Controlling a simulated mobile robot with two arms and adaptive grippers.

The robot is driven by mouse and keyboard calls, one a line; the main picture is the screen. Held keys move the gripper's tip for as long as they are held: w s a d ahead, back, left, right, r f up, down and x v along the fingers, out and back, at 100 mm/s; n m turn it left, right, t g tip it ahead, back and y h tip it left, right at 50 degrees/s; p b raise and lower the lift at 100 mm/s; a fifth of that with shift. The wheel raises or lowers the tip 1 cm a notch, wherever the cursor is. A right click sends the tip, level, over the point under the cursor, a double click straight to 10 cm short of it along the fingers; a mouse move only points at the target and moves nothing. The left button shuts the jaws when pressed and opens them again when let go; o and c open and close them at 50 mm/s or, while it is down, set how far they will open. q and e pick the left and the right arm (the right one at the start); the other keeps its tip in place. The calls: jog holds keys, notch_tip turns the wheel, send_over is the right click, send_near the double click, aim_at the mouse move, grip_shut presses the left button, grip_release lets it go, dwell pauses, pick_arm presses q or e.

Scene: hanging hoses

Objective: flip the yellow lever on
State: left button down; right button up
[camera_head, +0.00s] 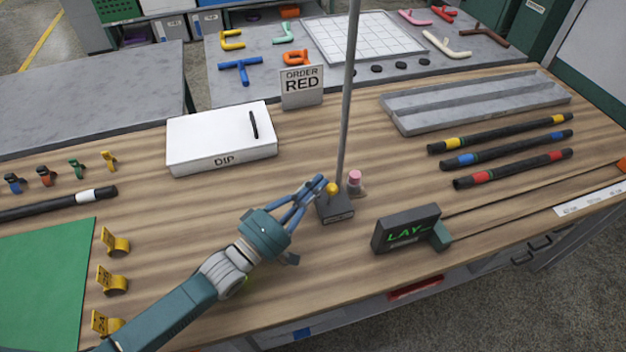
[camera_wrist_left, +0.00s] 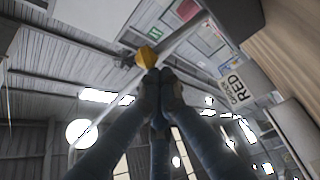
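The yellow lever shows as a rounded yellow knob (camera_head: 332,188) on a small dark box (camera_head: 337,210) near the middle of the wooden table. My left gripper (camera_head: 319,184) reaches in from the lower left, with its blue fingers just left of the knob. In the left wrist view the fingertips (camera_wrist_left: 160,76) come together with nothing visible between them, and the yellow knob (camera_wrist_left: 147,57) is right beyond the tips. I cannot tell whether the tips touch it. The lever's stem is mostly hidden. My right gripper is not in view.
A thin grey pole (camera_head: 348,90) rises right behind the box. A pink-topped bottle (camera_head: 355,183) stands to its right, and a dark display (camera_head: 406,230) reading "LAY" is farther right. A white DIP box (camera_head: 215,140) and an ORDER RED sign (camera_head: 302,87) stand behind.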

pick_arm(q)
jog(key=shift+s+d, duration=0.2)
jog(key=shift+s, duration=0.45)
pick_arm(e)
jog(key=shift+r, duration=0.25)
pick_arm(q)
jog(key=shift+s, duration=0.1)
